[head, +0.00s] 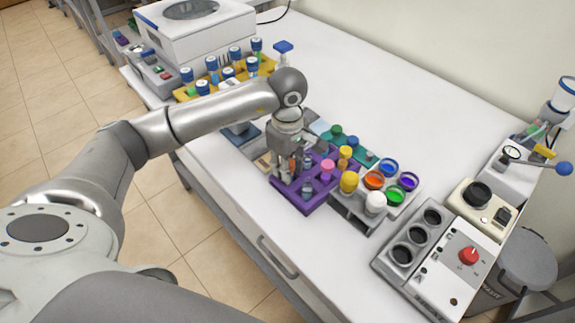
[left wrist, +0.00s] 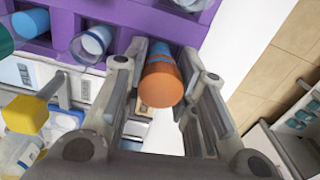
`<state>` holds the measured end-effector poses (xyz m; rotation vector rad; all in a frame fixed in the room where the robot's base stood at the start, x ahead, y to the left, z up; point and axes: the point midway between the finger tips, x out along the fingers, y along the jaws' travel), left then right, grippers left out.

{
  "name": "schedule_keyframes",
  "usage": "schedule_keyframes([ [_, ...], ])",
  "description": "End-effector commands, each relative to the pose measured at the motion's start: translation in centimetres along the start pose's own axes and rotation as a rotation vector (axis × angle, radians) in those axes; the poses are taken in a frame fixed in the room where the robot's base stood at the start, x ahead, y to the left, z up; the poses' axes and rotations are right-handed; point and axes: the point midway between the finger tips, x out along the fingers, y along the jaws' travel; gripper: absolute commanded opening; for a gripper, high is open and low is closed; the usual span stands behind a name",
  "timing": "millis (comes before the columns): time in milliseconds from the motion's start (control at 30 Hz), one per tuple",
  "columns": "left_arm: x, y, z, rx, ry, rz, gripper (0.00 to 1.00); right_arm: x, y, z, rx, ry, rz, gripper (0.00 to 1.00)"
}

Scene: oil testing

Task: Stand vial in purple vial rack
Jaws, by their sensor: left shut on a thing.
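My left gripper (head: 287,168) points down at the left end of the rack in the head view. In the left wrist view its fingers are shut on a vial (left wrist: 162,82) with an orange end and a blue part. Whether this vial touches the rack is hidden. My right gripper is not in view.
A grey rack with colored caps (head: 375,203) stands right of the purple rack. A yellow rack (head: 187,94) with blue-capped bottles stands behind, near a white machine (head: 195,35). A grey device with a red knob (head: 468,256) is at the right. The table's back middle is clear.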

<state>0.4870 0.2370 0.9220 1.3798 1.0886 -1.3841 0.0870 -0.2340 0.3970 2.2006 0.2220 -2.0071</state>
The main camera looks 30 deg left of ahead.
Motion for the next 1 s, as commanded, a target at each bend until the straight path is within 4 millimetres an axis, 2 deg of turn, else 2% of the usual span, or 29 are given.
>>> schedule_keyframes([
  [167,0.0,0.0,0.0,0.000,0.000,0.000,0.07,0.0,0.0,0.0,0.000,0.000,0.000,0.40],
  [200,0.0,0.0,0.0,0.000,0.000,0.000,0.29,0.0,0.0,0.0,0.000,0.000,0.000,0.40],
  [400,0.0,0.0,0.0,0.000,0.000,0.000,0.52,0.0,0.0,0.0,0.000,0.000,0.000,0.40],
  [767,-0.5,0.1,0.0,0.000,0.000,0.002,0.52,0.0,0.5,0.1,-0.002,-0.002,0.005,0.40],
  [867,-1.7,0.1,0.0,0.001,-0.001,0.004,0.52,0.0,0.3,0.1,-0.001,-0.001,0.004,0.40],
  [1000,-4.6,0.2,0.0,-0.001,0.001,0.007,0.52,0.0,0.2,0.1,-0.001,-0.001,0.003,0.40],
])
